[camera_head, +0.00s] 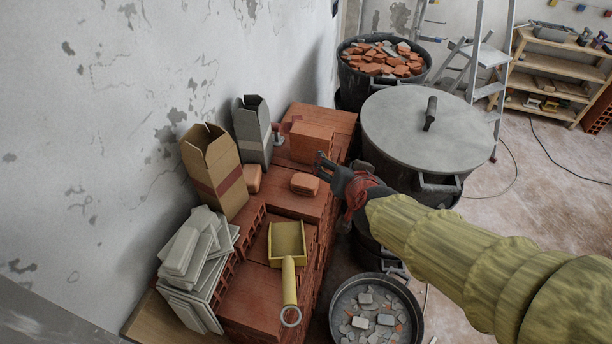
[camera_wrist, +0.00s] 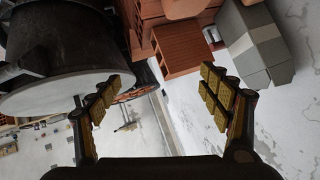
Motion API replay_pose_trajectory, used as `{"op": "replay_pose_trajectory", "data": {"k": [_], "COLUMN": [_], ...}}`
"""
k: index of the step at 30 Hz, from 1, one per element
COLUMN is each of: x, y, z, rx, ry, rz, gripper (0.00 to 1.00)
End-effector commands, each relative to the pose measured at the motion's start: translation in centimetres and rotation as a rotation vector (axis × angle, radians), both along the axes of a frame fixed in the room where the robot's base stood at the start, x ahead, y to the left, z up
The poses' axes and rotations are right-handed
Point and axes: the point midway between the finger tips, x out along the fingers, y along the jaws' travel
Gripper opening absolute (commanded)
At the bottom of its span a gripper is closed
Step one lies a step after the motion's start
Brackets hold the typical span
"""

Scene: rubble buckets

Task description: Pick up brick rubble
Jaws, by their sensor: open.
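Orange-red brick rubble (camera_head: 385,62) fills a dark bucket (camera_head: 345,78) at the back in the head view. A rounded red brick piece (camera_head: 305,184) lies on the stacked hollow bricks (camera_head: 290,204), and another (camera_head: 252,178) lies by the cardboard box. My gripper (camera_head: 325,165) is above the stack, close to the first piece and to the right of it. In the wrist view my gripper (camera_wrist: 162,98) is open, with nothing between its fingers. A hollow brick block (camera_wrist: 178,52) shows beyond the fingers. Contact with the stack cannot be told.
A lidded drum (camera_head: 425,128) stands to the right of the stack. A low bucket (camera_head: 375,280) with loose fragments is in front. A cardboard box (camera_head: 215,178), grey box (camera_head: 252,135), tiles (camera_head: 195,255) and yellow scoop (camera_head: 287,242) crowd the stack. A ladder (camera_head: 475,55) stands behind.

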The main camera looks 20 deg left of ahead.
Motion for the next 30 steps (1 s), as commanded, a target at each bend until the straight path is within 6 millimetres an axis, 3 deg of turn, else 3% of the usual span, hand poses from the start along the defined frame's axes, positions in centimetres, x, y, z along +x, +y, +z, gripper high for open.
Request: {"op": "replay_pose_trajectory", "data": {"k": [1, 3, 10, 15, 20, 30], "x": [-0.1, -0.1, -2.1, -4.4, -5.7, -3.4], "y": [2.1, 4.3, 8.8, 9.7, 9.6, 9.7], "z": [-0.5, -1.6, -5.6, -7.8, -8.7, -10.0], "rx": [-0.006, -0.015, -0.107, -0.197, -0.248, -0.258], "ry": [-0.011, -0.038, -0.147, -0.229, -0.277, -0.285], "rz": [-0.004, -0.027, -0.123, -0.184, -0.215, -0.224], "gripper": [0.78, 0.78, 0.78, 0.78, 0.78, 0.78]}}
